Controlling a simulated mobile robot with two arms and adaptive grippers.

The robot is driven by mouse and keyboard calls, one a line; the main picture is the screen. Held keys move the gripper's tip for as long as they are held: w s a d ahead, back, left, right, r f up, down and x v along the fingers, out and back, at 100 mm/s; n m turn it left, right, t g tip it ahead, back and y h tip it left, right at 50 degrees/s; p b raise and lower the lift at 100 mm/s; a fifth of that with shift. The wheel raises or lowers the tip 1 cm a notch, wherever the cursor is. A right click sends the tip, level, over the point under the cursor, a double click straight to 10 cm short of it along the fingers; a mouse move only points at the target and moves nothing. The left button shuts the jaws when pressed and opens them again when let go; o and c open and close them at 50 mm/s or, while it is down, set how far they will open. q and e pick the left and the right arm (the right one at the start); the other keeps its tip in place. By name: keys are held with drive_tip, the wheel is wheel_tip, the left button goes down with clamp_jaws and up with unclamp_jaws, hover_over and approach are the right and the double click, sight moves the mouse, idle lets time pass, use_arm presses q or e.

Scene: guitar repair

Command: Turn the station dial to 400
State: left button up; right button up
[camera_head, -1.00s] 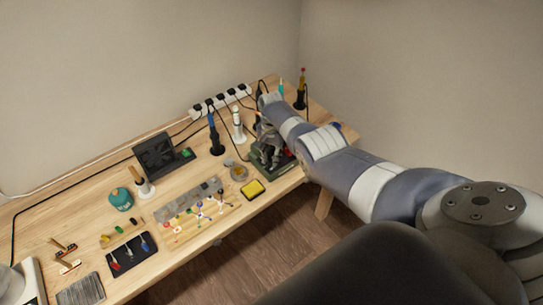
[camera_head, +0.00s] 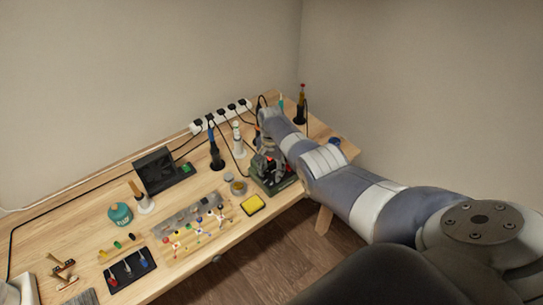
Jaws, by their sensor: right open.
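The station (camera_head: 282,186), a dark green and black box, stands near the front edge at the right end of the bench. My right gripper (camera_head: 268,166) is open, pointing down over the station. It covers much of the station's top and front. Small red spots show by the fingers, too small to read. I cannot make out the dial or its setting, nor whether the fingers touch it. My left gripper is not in view.
A yellow sponge (camera_head: 252,204) and a small round tin (camera_head: 238,188) sit left of the station. Several tool holders, including a blue-handled iron (camera_head: 214,150), stand behind. A white power strip (camera_head: 222,117) lies along the wall. Parts fill the bench (camera_head: 190,257) to the left.

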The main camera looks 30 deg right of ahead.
sight(271, 174)
wheel_tip(271, 174, up, 11)
drive_tip(key=shift+r, duration=0.2)
idle(0.3)
idle(0.4)
